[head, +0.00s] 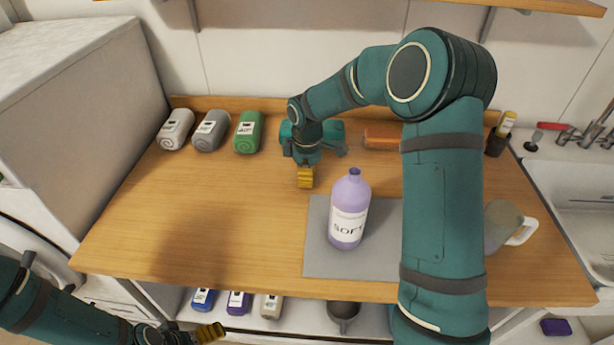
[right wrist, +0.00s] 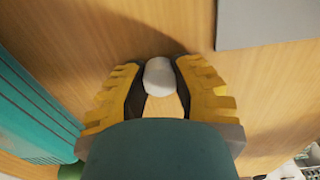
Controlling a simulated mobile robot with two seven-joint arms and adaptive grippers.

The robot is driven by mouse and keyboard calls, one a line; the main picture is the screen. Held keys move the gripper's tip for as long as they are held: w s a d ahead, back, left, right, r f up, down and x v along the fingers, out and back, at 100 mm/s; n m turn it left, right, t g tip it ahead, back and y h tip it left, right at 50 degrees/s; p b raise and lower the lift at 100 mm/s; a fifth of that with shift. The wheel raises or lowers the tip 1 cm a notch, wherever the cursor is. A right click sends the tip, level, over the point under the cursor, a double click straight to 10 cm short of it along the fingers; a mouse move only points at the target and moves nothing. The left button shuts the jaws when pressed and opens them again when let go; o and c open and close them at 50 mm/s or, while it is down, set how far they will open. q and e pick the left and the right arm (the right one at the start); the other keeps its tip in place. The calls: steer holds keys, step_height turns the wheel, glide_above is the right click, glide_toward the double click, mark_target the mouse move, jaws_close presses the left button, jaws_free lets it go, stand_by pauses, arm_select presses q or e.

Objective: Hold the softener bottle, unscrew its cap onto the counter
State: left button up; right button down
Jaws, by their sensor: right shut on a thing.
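The softener bottle (head: 347,215) is lilac with a white label and stands upright on a grey mat (head: 318,262). Its neck is bare, with no cap on it. My right gripper (head: 305,180) is to the left of the bottle's neck, apart from it, pointing down over the wooden counter (head: 190,215). In the right wrist view, its yellow fingers are shut on a white cap (right wrist: 158,77). Whether the cap touches the counter cannot be told. My left gripper (head: 210,333) is low at the bottom left, away from the bottle; its opening is not clear.
An orange-brown block (head: 382,136) lies at the back. A handled jug (head: 503,226) is partly behind my right arm. The sink (head: 580,200) is at right. The counter's left middle is clear.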

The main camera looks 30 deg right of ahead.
steer(key=shift+r, duration=0.1)
steer(key=shift+f, duration=0.2)
steer(key=c, duration=0.8)
jaws_free()
steer(key=shift+c, duration=0.2)
steer(key=shift+r, duration=0.15)
step_height(320, 180, up, 12)
steer(key=p, duration=0.2)
steer(key=shift+p, duration=0.35)
